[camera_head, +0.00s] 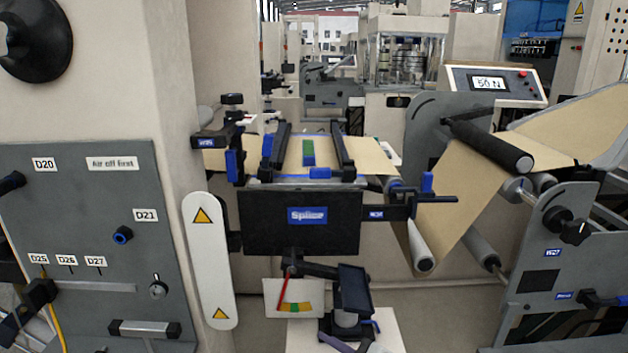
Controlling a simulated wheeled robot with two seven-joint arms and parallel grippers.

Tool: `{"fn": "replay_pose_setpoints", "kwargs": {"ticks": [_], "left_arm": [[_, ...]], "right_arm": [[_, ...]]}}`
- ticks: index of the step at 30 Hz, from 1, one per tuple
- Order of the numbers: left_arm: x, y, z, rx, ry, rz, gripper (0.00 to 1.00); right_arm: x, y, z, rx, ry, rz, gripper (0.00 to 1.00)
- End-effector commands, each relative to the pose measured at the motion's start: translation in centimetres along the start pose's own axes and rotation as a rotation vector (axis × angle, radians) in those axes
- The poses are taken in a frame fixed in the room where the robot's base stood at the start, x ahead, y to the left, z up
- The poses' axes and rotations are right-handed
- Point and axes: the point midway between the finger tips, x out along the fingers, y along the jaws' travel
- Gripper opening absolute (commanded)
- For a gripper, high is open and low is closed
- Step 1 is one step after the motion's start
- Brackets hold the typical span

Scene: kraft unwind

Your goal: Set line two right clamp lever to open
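The splice table stands in the middle, with a black front plate lettered "Splice" (308,215). At its right end a blue upright lever (427,182) stands beside a black bar (437,199) that sticks out to the right. A small blue label (376,214) sits left of that bar, its text too small to read surely. At the left end is another blue lever-like part (231,165). I cannot tell which part is the line two right clamp lever, or its setting.
A grey panel (85,220) with labels and knobs stands at the left. A white guard plate (210,260) with warning triangles is beside it. Brown web (455,185) runs over rollers (488,145) on the right. A small stand (350,290) is below the table.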

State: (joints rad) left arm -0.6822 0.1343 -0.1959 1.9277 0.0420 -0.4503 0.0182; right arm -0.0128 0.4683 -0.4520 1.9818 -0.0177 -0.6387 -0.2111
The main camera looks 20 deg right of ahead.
Motion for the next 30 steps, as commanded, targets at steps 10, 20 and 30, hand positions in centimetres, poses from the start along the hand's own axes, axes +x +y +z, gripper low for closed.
{"fn": "replay_pose_setpoints", "kwargs": {"ticks": [10, 20, 30], "left_arm": [[0.3, 0.3, 0.1, 0.002, 0.004, 0.006, 0.31], [0.3, 0.4, 0.3, 0.002, -0.001, 0.006, 0.31], [0.0, 0.3, 0.1, -0.001, -0.002, 0.005, 0.31]], "right_arm": [[-1.3, 19.6, -12.9, -0.654, 0.054, 0.328, 0.34], [-3.5, 26.1, -16.5, -0.837, 0.009, 0.464, 0.34], [1.3, 28.3, -17.6, -0.835, 0.01, 0.465, 0.34]]}}
